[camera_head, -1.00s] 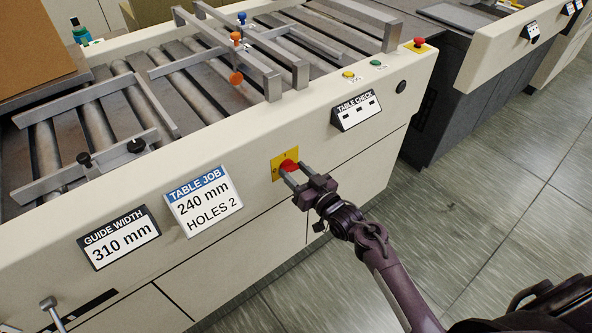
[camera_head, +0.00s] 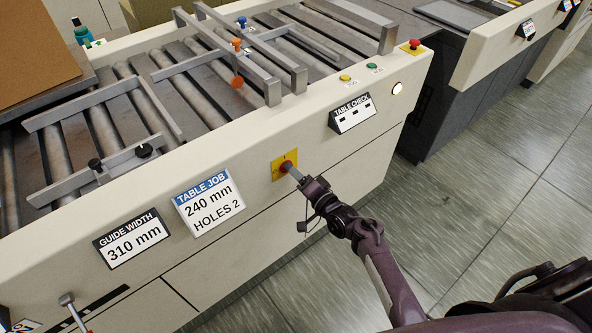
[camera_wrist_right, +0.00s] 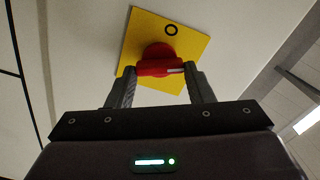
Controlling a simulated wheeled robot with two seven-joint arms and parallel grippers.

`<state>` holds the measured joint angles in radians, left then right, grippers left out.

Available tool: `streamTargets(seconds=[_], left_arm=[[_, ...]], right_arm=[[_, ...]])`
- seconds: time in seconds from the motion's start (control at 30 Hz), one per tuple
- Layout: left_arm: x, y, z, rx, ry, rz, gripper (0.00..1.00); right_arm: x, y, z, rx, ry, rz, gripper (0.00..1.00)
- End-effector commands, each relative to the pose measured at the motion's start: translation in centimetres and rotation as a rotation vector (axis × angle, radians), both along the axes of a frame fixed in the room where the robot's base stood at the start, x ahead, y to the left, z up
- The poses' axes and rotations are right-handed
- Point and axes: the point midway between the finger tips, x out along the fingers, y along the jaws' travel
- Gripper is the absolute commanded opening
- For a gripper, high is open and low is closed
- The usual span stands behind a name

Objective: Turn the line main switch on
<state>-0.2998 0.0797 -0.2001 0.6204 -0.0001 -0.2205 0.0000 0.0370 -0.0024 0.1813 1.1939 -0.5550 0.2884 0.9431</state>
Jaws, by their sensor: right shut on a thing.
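The line main switch is a red rotary knob on a yellow plate (camera_head: 277,171) on the machine's cream front panel. In the right wrist view the red knob (camera_wrist_right: 158,62) sits between my two grey fingertips, on the yellow plate (camera_wrist_right: 195,42) with an "O" mark near its corner. My right gripper (camera_head: 291,172) is shut on the knob, and its fingers hide most of it in the head view. The fingers line up one behind the other there. A round lamp (camera_head: 397,88) at the panel's right end glows warm white. My left gripper is not in view.
The "TABLE JOB" sign (camera_head: 209,203), "GUIDE WIDTH" sign (camera_head: 133,239) and "TABLE CHECK" box (camera_head: 353,115) are on the front panel. A red stop button (camera_head: 414,46) is on top at the right. Grey floor (camera_head: 470,195) lies open to the right.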

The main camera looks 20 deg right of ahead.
Motion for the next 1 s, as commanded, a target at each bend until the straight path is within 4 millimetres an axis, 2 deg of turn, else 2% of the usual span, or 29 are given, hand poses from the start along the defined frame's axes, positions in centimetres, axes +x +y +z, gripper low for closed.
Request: streamTargets(seconds=[0.2,0.5,1.0], left_arm=[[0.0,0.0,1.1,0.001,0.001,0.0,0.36],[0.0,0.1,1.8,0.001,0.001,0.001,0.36],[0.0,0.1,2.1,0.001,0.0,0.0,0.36]], right_arm=[[0.0,0.0,0.1,0.179,0.066,-0.001,0.24],[0.0,-0.1,-0.1,0.35,0.129,-0.002,0.24],[0.0,0.0,-0.3,0.433,0.158,0.0,0.24]])
